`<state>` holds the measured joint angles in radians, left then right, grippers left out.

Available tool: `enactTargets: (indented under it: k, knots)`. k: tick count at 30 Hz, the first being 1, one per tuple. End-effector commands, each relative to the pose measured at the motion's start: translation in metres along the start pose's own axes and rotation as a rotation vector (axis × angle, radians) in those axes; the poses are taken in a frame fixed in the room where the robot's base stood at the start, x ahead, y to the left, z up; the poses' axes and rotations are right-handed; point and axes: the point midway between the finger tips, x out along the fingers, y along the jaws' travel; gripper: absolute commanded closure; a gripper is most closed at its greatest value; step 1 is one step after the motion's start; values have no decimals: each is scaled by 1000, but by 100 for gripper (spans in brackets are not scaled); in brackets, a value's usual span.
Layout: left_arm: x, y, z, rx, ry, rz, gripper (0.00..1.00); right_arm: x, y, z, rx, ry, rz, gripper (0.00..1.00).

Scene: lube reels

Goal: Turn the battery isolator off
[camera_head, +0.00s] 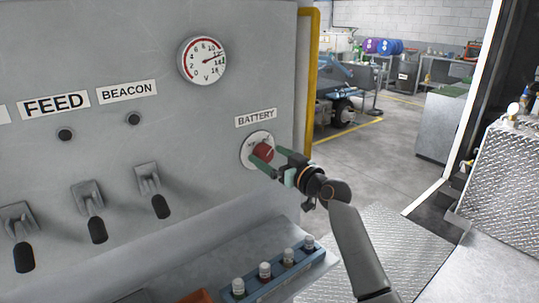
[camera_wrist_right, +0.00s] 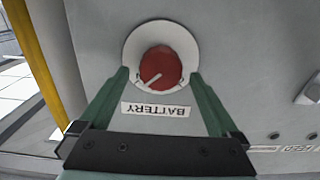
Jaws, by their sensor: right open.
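The battery isolator is a red round knob (camera_head: 264,152) on a pale disc, set in the grey panel (camera_head: 215,115) under the BATTERY label (camera_head: 255,118). In the right wrist view the red knob (camera_wrist_right: 160,68) has a pale pointer line slanting across its lower part. My right gripper (camera_head: 266,155) is at the knob, its green fingers apart. In the wrist view the right gripper (camera_wrist_right: 160,80) has one fingertip on each side of the knob, with small gaps visible; contact cannot be told. My left gripper is not in view.
A voltage gauge (camera_head: 202,60) sits above, its needle on the right side. Several toggle levers (camera_head: 153,191) stick out to the left of the knob. A blue tray (camera_head: 275,273) with small capped items lies below. A yellow rail (camera_head: 312,80) edges the panel.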

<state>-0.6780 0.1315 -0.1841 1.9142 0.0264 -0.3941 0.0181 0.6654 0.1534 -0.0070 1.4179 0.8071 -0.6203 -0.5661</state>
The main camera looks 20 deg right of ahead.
Motion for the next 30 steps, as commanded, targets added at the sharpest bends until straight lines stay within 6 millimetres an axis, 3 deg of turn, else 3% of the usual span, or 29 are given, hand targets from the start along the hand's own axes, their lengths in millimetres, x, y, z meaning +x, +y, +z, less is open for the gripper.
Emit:
enactTargets:
  k: [12, 30]
  knots:
    - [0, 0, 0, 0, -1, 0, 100, 6, -1, 0, 0, -1, -1, 4]
    - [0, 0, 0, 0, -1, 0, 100, 5, 0, 0, 0, -1, 0, 71]
